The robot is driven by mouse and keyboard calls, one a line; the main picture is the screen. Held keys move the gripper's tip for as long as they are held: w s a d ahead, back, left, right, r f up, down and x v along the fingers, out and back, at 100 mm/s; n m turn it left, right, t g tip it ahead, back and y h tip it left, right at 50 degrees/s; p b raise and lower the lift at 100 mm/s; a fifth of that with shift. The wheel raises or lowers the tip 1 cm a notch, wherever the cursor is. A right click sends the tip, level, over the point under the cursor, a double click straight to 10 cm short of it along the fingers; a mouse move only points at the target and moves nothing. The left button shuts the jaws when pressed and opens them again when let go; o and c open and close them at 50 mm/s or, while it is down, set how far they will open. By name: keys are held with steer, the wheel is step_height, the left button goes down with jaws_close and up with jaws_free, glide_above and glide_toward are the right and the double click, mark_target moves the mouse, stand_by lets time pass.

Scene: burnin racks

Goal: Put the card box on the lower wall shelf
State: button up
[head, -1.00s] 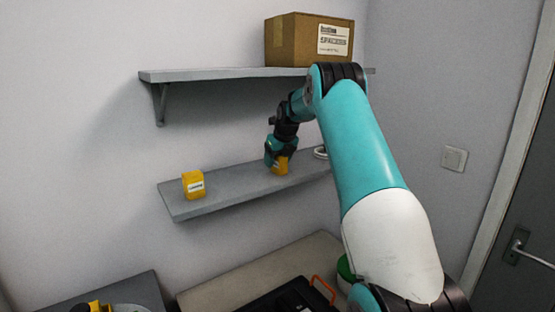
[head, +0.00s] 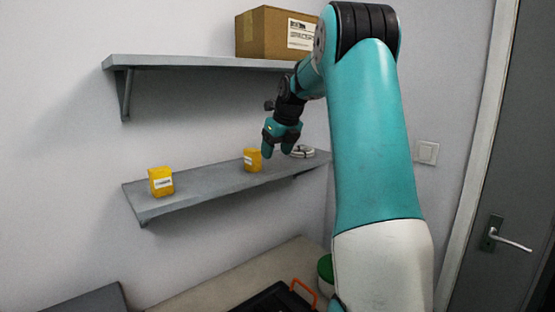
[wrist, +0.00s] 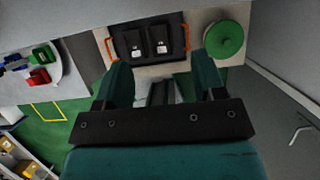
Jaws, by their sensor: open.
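The lower wall shelf (head: 210,188) is a grey board on the wall. A small yellow box with a white label (head: 252,160) stands on it, right of its middle. A second yellow labelled box (head: 161,182) stands near its left end. My gripper (head: 279,150) is open and empty, pointing down beside the right-hand yellow box and apart from it. In the wrist view the fingers (wrist: 161,82) are spread with nothing between them. A large brown cardboard box with a white label (head: 275,33) sits on the upper shelf (head: 200,63).
A white coiled item (head: 302,152) lies at the lower shelf's right end. Below, a bench holds a black case with orange handles (wrist: 148,42) and a round green-lidded container (wrist: 224,40). Shelf space between the yellow boxes is clear. A door (head: 510,200) is at right.

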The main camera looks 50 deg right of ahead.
steer(key=s+a+f+n+y, duration=0.1)
steer(key=a+f+n+y, duration=0.15)
steer(key=a+n, duration=2.15)
steer(key=s+a+f+n+g+y, duration=0.1)
steer(key=s+a+f+n+g, duration=0.1)
steer(key=s+a+n, duration=0.8)
steer(key=s+a+f+n+g+y, duration=0.1)
steer(key=s+a+f+n+g, duration=0.1)
steer(key=s+a+n, duration=0.9)
steer(key=a, duration=0.3)
steer(key=shift+s+f+n+y, duration=0.15)
steer(key=shift+f+n+y, duration=0.1)
steer(key=shift+n+y, duration=0.15)
